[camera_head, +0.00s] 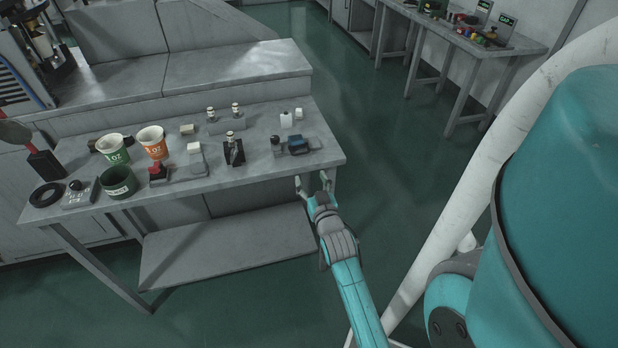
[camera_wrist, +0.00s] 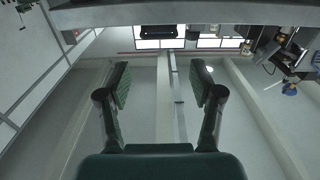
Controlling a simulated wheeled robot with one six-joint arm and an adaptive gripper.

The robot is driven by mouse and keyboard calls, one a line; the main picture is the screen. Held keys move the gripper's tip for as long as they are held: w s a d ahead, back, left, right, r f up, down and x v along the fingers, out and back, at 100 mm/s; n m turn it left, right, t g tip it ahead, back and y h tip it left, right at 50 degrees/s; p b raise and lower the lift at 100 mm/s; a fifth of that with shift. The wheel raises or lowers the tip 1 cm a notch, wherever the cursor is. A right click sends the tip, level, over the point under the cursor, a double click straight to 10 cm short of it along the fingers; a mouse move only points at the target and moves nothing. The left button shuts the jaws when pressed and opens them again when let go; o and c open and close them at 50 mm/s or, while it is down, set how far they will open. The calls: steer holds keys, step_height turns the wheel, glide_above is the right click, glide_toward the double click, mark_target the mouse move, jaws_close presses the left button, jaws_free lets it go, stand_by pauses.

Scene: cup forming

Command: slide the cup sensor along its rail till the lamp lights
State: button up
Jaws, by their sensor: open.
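My gripper (camera_head: 312,181) is open and empty just off the front edge of the workbench (camera_head: 250,165), near its right end. In the wrist view its two fingers (camera_wrist: 159,78) stand wide apart with nothing between them. I cannot tell for sure which item is the cup sensor. Candidates are a dark upright device (camera_head: 233,150) on a black base and a low blue-and-black device (camera_head: 299,144) near the right end, just beyond my gripper. A grey block with a white top (camera_head: 194,149) stands left of these. I see no lamp that is clearly lit.
A green-and-white cup (camera_head: 114,148), an orange cup (camera_head: 152,142) and a dark green container (camera_head: 118,182) stand at the left. A red-and-black device (camera_head: 158,172) is near them. A lower shelf (camera_head: 225,245) lies under the bench.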

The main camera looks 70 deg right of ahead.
mark_target(290, 152)
steer(key=w+n, duration=0.1)
steer(key=w+a+f+n+y, duration=0.1)
steer(key=shift+a+n, duration=0.25)
steer(key=shift+n, duration=0.05)
steer(key=c, duration=0.8)
steer(key=w+n, duration=0.1)
steer(key=a+f+n, duration=0.1)
steer(key=w+a+n+g, duration=0.1)
steer(key=n, duration=0.1)
steer(key=shift+w+a+f, duration=0.2)
steer(key=shift+w+f, duration=0.05)
steer(key=shift+w, duration=0.1)
jaws_close()
steer(key=w+a+r+n+g+h, duration=0.25)
steer(key=a+r+n, duration=0.2)
steer(key=n, duration=0.35)
steer(key=shift+h, duration=0.25)
steer(key=x, duration=0.6)
steer(key=s+f+x, duration=0.1)
steer(key=x, duration=0.2)
steer(key=shift+w+d+f, duration=0.1)
steer(key=shift+w+d, duration=0.05)
steer(key=shift+d, duration=0.45)
steer(key=shift+s+d+f, duration=0.1)
steer(key=shift+s+d, duration=0.15)
steer(key=shift+d, duration=0.25)
steer(key=shift+s+d, duration=0.25)
steer(key=shift+d, duration=0.3)
steer(key=shift+s+d, duration=0.2)
steer(key=shift+d, duration=0.5)
